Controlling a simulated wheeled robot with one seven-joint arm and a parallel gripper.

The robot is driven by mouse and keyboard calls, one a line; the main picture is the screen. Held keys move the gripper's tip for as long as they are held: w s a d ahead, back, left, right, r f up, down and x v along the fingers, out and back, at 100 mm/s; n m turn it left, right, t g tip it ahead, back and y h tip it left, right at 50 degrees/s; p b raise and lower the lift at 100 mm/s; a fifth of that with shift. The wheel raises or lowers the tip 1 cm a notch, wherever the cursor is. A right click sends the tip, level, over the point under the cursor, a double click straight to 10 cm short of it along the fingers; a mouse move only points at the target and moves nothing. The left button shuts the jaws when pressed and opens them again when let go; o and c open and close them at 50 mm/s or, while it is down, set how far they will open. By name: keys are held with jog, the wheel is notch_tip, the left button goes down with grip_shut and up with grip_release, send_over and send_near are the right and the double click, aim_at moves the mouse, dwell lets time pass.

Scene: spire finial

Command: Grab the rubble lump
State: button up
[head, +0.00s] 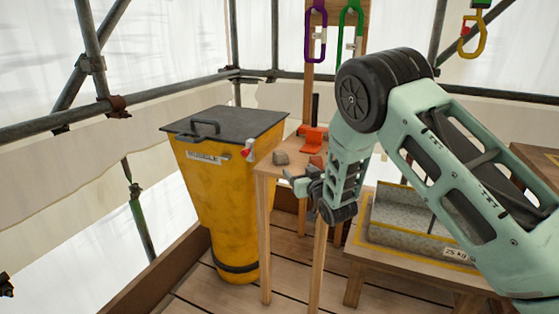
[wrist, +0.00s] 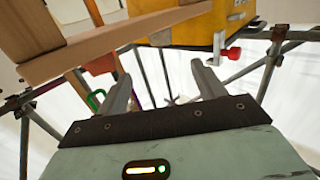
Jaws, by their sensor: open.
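A small grey rubble lump (head: 281,157) lies on the top of a narrow wooden stand (head: 268,170), near its left edge. A reddish-brown piece (head: 316,161), partly hidden by my arm, lies to its right. My gripper (head: 293,181) is just below and in front of the grey lump in the head view, apart from it. In the wrist view my gripper (wrist: 161,84) has its two fingers spread with nothing between them.
A yellow bin (head: 225,200) with a closed grey lid (head: 225,122) and a rubble label stands left of the stand. An orange object (head: 312,140) is at the stand's back. Carabiners (head: 316,32) hang above. A grey trough (head: 400,225) sits at right.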

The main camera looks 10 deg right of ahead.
send_near(283, 155)
jog(key=w, duration=0.3)
jog(key=w+a, duration=0.1)
jog(key=w, duration=0.1)
jog(key=shift+w+f, duration=0.2)
jog(key=shift+f, duration=0.2)
jog(key=shift+w+a, duration=0.2)
jog(key=shift+w, duration=0.9)
jog(key=shift+w+a, duration=0.15)
jog(key=shift+w, duration=0.9)
jog(key=shift+w+a, duration=0.2)
jog(key=shift+w, duration=0.9)
jog(key=shift+r, duration=0.1)
jog(key=c, duration=1.2)
